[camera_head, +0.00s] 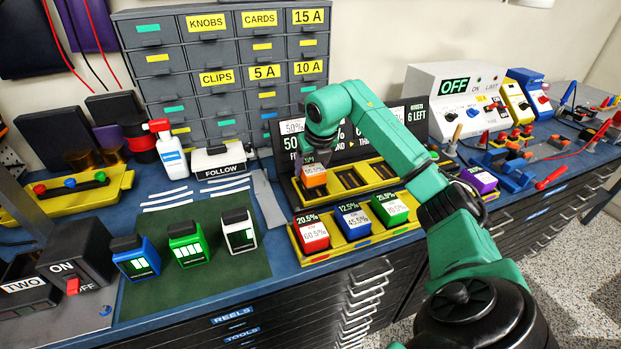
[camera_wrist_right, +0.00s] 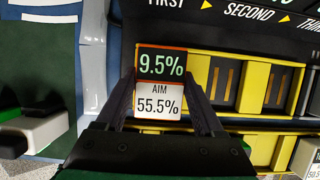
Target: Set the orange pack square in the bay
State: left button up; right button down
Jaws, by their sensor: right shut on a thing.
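The orange pack (camera_head: 314,178) is between the fingers of my right gripper (camera_head: 316,158), at the left end of the rear yellow rack. In the right wrist view the pack (camera_wrist_right: 160,62) shows 9.5% on its screen and AIM 55.5% below. One finger of the right gripper (camera_wrist_right: 161,82) lies along each side of it. The rack (camera_wrist_right: 206,62) has dark slots to the right of the pack, under the words FIRST, SECOND, THIRD. The pack looks roughly square to the rack; I cannot tell whether it touches the bay floor. My left gripper is not in view.
In front, a yellow tray (camera_head: 318,258) holds red (camera_head: 311,232), blue (camera_head: 353,219) and green (camera_head: 389,207) packs. A dark sign board (camera_head: 285,133) stands behind the rack. A green mat (camera_head: 240,280) with three more packs lies left. A purple pack (camera_head: 480,180) is right.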

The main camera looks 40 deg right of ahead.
notch_tip(320, 180, down, 3)
jog(key=shift+s+d+f, duration=0.1)
jog(key=shift+s, duration=0.05)
jog(key=shift+f, duration=0.25)
grip_release()
jog(key=shift+r, duration=0.25)
jog(key=v, duration=1.1)
jog(key=shift+r, duration=0.4)
